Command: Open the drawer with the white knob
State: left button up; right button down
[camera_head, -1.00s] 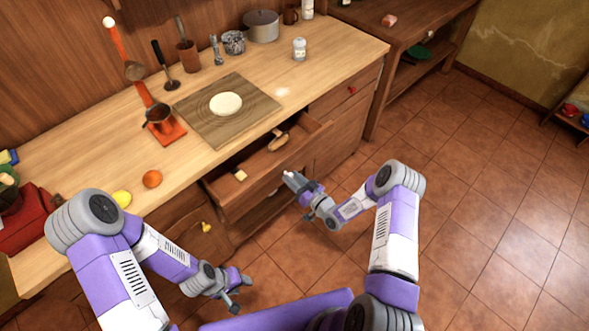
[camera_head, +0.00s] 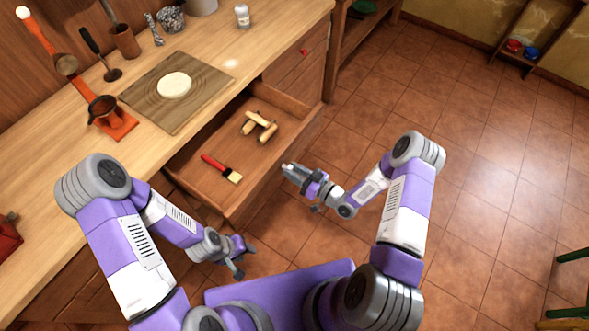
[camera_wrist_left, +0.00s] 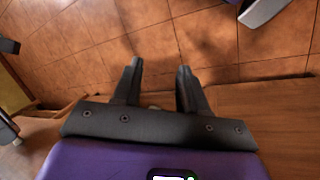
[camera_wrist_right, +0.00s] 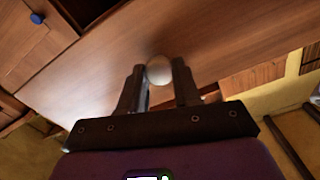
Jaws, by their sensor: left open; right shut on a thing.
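The drawer (camera_head: 205,195) under the counter stands well open, and its inside shows. The white knob (camera_wrist_right: 159,69) on its front is between the fingers of my right gripper (camera_wrist_right: 157,72), which is shut on it. In the head view my right gripper (camera_head: 288,168) is at the drawer's front face, and the knob is mostly hidden by the fingers. My left gripper (camera_head: 243,259) is open and empty, low in front of the counter, apart from the drawer. Its spread fingers also show in the left wrist view (camera_wrist_left: 161,66).
In the drawer lie a red-handled brush (camera_head: 222,168) and wooden pieces (camera_head: 259,126). A board (camera_head: 178,92) with dough (camera_head: 174,85) is on the counter above. A red knob (camera_head: 304,51) marks another drawer; a blue knob (camera_wrist_right: 37,18) shows too.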

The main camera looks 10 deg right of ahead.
jog(key=c, duration=0.8)
grip_release()
jog(key=v, duration=0.7)
jog(key=shift+s+d, duration=0.2)
jog(key=shift+s, duration=0.05)
jog(key=s+a+f+m+g+h, duration=0.2)
jog(key=a+f+m+g+h, duration=0.25)
jog(key=f+h, duration=0.2)
jog(key=s+m+g, duration=0.1)
jog(key=s+g, duration=0.1)
jog(key=s, duration=0.2)
jog(key=s+a+m+g+h, duration=0.1)
jog(key=s+g, duration=0.2)
jog(key=s, duration=0.1)
jog(key=s+a+m+g, duration=0.1)
jog(key=s+g, duration=0.2)
jog(key=s, duration=0.2)
jog(key=shift+s+f+h, duration=0.15)
jog(key=shift+f+h, duration=0.1)
jog(key=shift+f, duration=0.05)
